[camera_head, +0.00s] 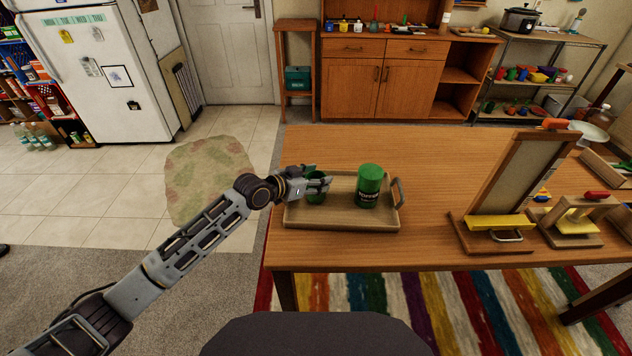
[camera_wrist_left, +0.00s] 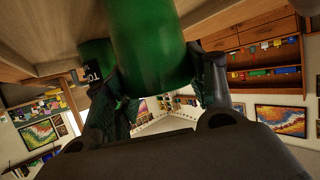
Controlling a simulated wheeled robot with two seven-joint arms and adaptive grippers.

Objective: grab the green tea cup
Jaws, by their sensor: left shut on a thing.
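The green tea cup (camera_head: 317,197) is on the left part of a wooden tray (camera_head: 335,219), partly hidden by my left gripper (camera_head: 319,181). My left gripper is shut on the cup, with fingers on either side of it. In the left wrist view the green cup (camera_wrist_left: 150,50) fills the upper middle between the two fingers (camera_wrist_left: 165,90). A green canister with a dark label (camera_head: 368,187) stands upright on the tray to the right of the cup. I cannot tell whether the cup touches the tray. My right gripper is not in view.
The tray lies near the left front part of a wooden table (camera_head: 440,160) and has a handle (camera_head: 398,193) at its right. A wooden frame stand (camera_head: 512,185) with a yellow block (camera_head: 499,222) is farther right. The table middle behind the tray is clear.

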